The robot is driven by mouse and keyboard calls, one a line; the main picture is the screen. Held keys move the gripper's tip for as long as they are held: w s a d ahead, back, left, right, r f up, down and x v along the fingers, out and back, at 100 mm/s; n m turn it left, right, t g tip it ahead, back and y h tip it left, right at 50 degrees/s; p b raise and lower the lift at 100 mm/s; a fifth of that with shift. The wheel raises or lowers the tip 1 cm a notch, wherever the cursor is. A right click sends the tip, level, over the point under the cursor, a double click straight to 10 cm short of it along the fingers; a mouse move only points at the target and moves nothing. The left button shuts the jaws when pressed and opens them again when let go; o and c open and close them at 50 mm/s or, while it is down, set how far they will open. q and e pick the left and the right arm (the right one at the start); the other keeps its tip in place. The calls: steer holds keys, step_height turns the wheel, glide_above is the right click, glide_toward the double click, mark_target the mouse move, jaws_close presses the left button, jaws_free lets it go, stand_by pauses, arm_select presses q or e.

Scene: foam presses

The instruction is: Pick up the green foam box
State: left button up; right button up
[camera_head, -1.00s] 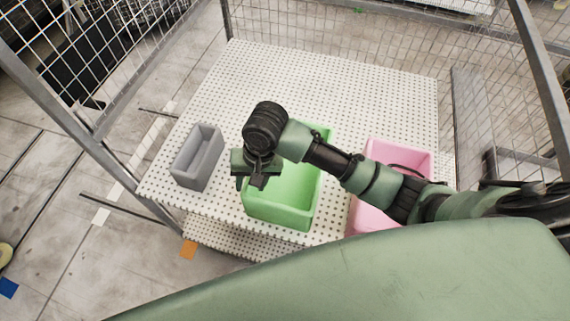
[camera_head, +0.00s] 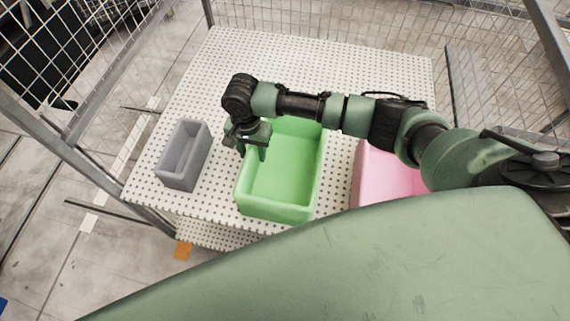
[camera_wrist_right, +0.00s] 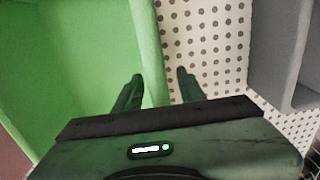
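The green foam box (camera_head: 275,212) is an open-topped bin standing on the perforated white table, in the middle of the head view. My right gripper (camera_head: 252,152) is at its left wall, fingers pointing down. In the right wrist view, the gripper (camera_wrist_right: 160,76) is open, with one finger over the inside of the green box (camera_wrist_right: 75,45) and the other over the table side. The box's wall lies between the fingers, and they do not appear closed on it. My right forearm hides part of the box's far edge. My left gripper is not in view.
A grey box (camera_head: 184,156) stands to the left of the green box, with a narrow gap. A pink box (camera_head: 385,178) stands to the right, partly under my right arm. The perforated table (camera_head: 300,55) is clear at the back. Wire mesh fencing surrounds it.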

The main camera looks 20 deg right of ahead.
steer(key=shift+f, duration=0.45)
steer(key=shift+c, duration=0.3)
jaws_close()
steer(key=shift+r, duration=0.1)
